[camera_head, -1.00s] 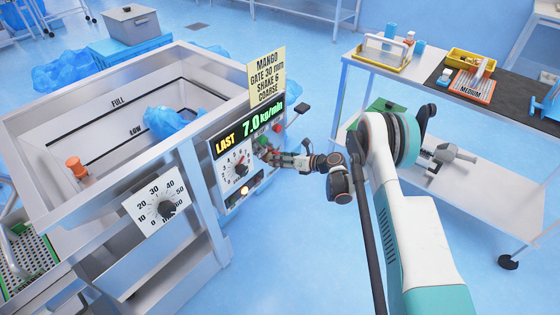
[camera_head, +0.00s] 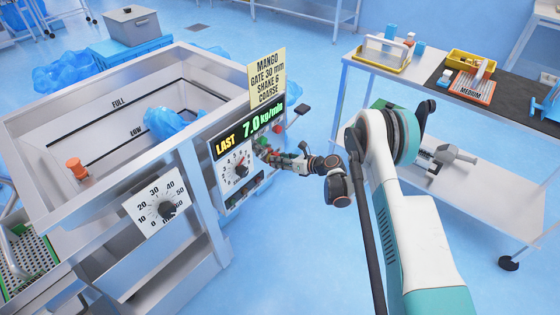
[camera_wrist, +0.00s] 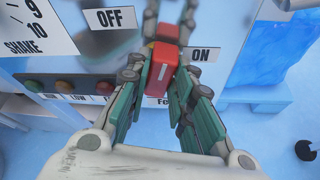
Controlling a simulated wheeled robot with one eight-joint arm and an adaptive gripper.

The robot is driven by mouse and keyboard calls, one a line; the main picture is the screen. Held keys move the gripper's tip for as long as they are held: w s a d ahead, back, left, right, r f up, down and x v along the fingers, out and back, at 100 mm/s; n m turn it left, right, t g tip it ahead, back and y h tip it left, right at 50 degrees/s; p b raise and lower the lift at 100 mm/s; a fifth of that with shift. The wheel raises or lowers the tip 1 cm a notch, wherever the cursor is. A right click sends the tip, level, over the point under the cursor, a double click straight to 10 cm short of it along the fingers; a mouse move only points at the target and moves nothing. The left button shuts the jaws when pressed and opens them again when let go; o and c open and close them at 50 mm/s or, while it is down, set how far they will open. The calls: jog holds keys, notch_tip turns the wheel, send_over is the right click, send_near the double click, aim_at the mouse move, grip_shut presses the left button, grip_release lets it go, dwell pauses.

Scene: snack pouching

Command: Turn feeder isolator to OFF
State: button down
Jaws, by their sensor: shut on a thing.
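The feeder isolator is a red handle (camera_wrist: 163,66) with a white line, in the middle of the wrist view. The OFF label (camera_wrist: 110,18) is at its upper left and the ON label (camera_wrist: 205,55) at its right. The white line runs nearly upright in this view, at neither label exactly. My gripper (camera_wrist: 164,48) is shut on the red handle, with a finger on each side. In the head view my gripper (camera_head: 270,156) is at the right end of the feeder's control panel (camera_head: 228,168) and hides the isolator there.
The steel feeder hopper (camera_head: 50,140) fills the left. A yellow recipe card (camera_head: 267,78) stands above the 7.0 kg/min display (camera_head: 262,118). A gate dial (camera_head: 167,209) is on the front. A steel cart (camera_head: 470,175) stands at the right, with open blue floor between.

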jog(key=shift+s+a+f+n+t+h, duration=0.15)
jog(key=shift+n+t+h, duration=0.45)
jog(key=shift+n, duration=0.55)
jog(key=shift+s+a+r+n+t+h, duration=0.1)
jog(key=shift+n+t+h, duration=0.15)
jog(key=shift+n+t, duration=0.7)
jog(key=shift+s+a+f+n+t+h, duration=0.15)
jog(key=shift+n+t+h, duration=0.35)
jog(key=shift+n, duration=0.8)
jog(key=shift+d+r, duration=0.1)
jog(key=c, duration=1.4)
grip_release()
notch_tip(320, 180, up, 10)
jog(key=shift+r, duration=0.1)
